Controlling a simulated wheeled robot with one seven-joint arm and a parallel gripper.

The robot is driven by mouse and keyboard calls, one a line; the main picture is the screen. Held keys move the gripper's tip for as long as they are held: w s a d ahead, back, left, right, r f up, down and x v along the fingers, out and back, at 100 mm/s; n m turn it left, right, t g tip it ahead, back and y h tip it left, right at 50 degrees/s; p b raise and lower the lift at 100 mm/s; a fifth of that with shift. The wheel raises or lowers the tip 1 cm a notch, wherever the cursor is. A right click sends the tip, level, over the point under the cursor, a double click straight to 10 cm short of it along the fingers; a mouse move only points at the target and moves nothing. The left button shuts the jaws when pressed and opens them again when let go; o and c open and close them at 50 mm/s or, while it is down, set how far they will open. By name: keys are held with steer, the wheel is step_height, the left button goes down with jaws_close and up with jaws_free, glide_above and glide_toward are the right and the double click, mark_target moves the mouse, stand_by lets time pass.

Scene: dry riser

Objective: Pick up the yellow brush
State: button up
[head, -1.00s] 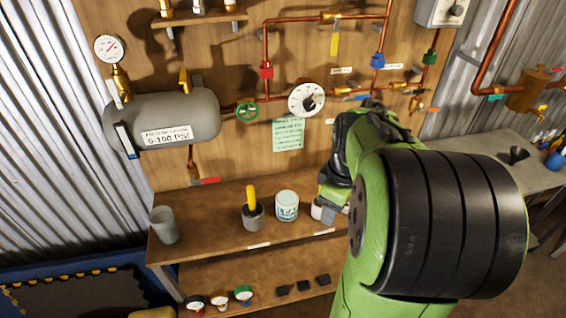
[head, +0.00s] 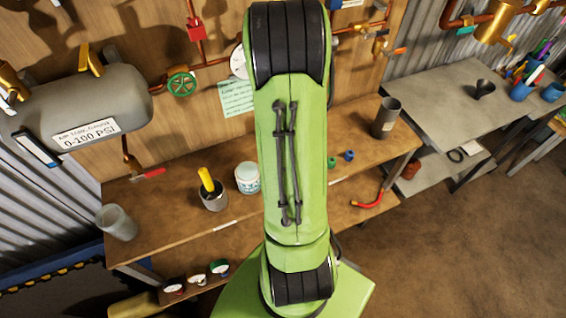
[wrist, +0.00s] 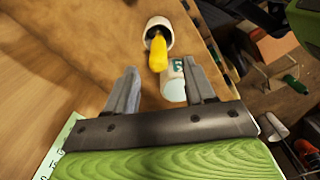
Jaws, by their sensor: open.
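The yellow brush (head: 206,180) stands in a small grey cup (head: 214,201) on the wooden bench, its yellow handle sticking up out of the cup. In the wrist view, the yellow handle (wrist: 158,54) shows beyond the fingertips, with the cup (wrist: 160,24) around its lower end. My gripper (wrist: 159,66) is open and empty, its two fingers apart with the handle in line with the gap. A white jar (wrist: 172,88) shows partly behind the right finger. In the head view my gripper is hidden behind my green arm.
The white jar (head: 247,178) stands just right of the cup. A grey tumbler (head: 117,222) is at the bench's left end, and a dark cylinder (head: 385,117) at its right. A red-handled valve (head: 150,173) and a grey tank (head: 85,108) are on the wall behind.

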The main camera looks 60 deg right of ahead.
steer(key=f, duration=0.6)
steer(key=shift+d+f, duration=0.2)
steer(key=shift+f, duration=0.2)
steer(key=shift+s+a+r, duration=0.1)
steer(key=shift+c, duration=0.2)
steer(key=shift+c, duration=1.2)
jaws_close()
